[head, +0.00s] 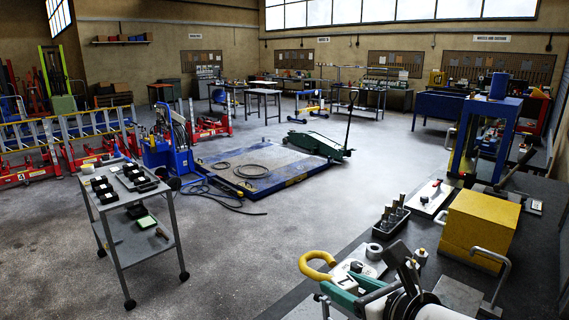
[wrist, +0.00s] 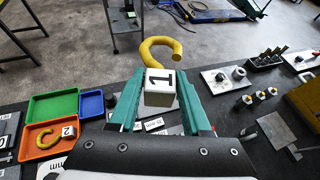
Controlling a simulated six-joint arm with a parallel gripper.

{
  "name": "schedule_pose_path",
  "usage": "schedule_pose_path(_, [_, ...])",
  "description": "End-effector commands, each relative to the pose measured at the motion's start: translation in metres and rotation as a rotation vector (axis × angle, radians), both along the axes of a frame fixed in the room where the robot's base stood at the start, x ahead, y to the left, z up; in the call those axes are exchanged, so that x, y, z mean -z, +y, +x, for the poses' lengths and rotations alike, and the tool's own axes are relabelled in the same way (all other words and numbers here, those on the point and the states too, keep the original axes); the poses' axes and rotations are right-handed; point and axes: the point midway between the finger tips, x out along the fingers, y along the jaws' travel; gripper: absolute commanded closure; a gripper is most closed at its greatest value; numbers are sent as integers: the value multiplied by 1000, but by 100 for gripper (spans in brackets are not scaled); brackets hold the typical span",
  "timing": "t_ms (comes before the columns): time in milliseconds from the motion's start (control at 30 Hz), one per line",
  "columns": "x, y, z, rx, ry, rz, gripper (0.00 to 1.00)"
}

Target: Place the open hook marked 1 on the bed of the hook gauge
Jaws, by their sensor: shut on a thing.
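The open hook marked 1 is a thick yellow hook (wrist: 160,48) on a white block (wrist: 160,88) with a black 1 on its top. My gripper (wrist: 160,100), with green fingers, is shut on this block from both sides. The hook points away from the gripper, its open end to the right, and appears held above the dark bench. The hook also shows in the head view (head: 316,264), at the lower middle near my gripper (head: 345,296). Pale labelled plates (wrist: 155,125) lie partly hidden behind my fingers. I cannot tell which piece is the hook gauge's bed.
An orange tray (wrist: 29,153) holds a yellow hook marked 2 (wrist: 45,139). Green (wrist: 52,92) and blue (wrist: 92,103) trays adjoin it. To the right stand a white plate with knobs (wrist: 224,83), a black tool holder (wrist: 265,63) and a yellow box (head: 480,225).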

Motion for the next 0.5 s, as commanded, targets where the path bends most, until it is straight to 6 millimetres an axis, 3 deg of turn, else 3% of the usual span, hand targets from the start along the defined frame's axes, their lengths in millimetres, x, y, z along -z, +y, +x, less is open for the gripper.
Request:
schedule_pose_path(100, [-38, 0, 7, 75, -20, -5, 100])
schedule_pose_path(200, [-58, -1, 10, 125, -35, 6, 100])
schedule_pose_path(500, [-62, -3, 11, 142, -35, 15, 100])
